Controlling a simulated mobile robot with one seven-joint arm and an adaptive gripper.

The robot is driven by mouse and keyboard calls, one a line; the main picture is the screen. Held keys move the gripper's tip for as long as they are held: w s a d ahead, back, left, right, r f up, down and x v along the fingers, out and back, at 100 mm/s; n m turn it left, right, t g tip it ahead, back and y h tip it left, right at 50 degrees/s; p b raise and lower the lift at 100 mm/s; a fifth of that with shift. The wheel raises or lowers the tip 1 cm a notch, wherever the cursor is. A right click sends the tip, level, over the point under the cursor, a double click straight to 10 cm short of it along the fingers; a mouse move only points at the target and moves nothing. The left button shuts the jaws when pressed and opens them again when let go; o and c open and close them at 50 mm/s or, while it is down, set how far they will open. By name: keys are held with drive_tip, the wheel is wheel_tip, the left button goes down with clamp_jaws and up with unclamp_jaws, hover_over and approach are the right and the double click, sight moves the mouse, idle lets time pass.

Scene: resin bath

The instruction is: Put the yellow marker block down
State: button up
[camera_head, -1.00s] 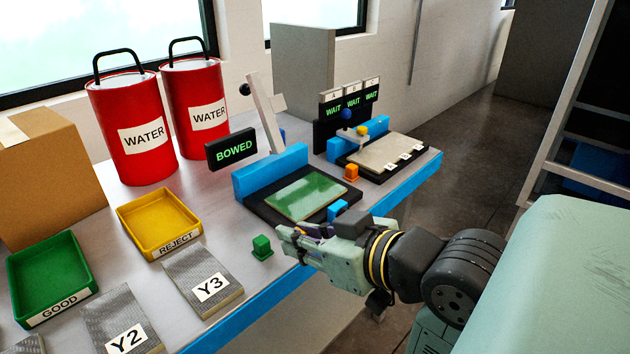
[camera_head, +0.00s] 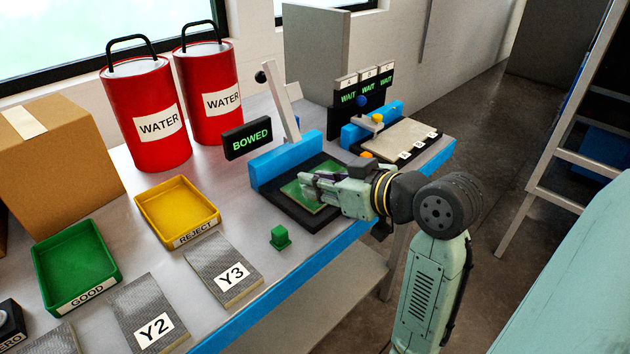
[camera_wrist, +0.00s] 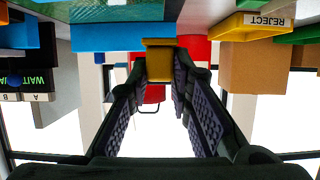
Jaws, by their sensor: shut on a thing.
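My gripper (camera_wrist: 158,82) is shut on a yellow block, the yellow marker block (camera_wrist: 159,62), which sits between the fingertips in the wrist view. In the head view my gripper (camera_head: 308,186) is over the green plate (camera_head: 298,192) of the nearer black press, below the BOWED sign. The held block cannot be made out in the head view. Whether it touches anything below is not clear. A green block (camera_head: 280,238) stands on the bench in front of the press. An orange block (camera_head: 366,155) shows just behind my wrist, partly hidden.
The yellow REJECT tray (camera_head: 207,233) and green GOOD tray (camera_head: 112,283) are to the left, with textured plates Y3 (camera_head: 212,287) and Y2 in front. A blue bar (camera_head: 300,158) and leaning white lever (camera_head: 290,112) stand behind the press. Red WATER cans (camera_head: 150,150) are further back.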

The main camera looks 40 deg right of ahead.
sight(315, 203)
drive_tip(key=shift+w+d, duration=0.25)
drive_tip(key=shift+w, duration=0.35)
drive_tip(key=shift+w+d, duration=0.25)
drive_tip(key=shift+w, duration=0.35)
drive_tip(key=f, duration=0.1)
drive_tip(key=f+p, duration=0.1)
drive_tip(key=f, duration=0.1)
drive_tip(key=shift+w+d+f, duration=0.1)
drive_tip(key=shift+w+d, duration=0.05)
drive_tip(key=shift+w, duration=0.15)
drive_tip(key=shift+f, duration=0.3)
drive_tip(key=shift+f, duration=0.15)
drive_tip(key=o, duration=0.8)
drive_tip(key=shift+r, duration=0.25)
drive_tip(key=b+v, duration=0.2)
drive_tip(key=v, duration=1)
drive_tip(key=shift+f, duration=0.15)
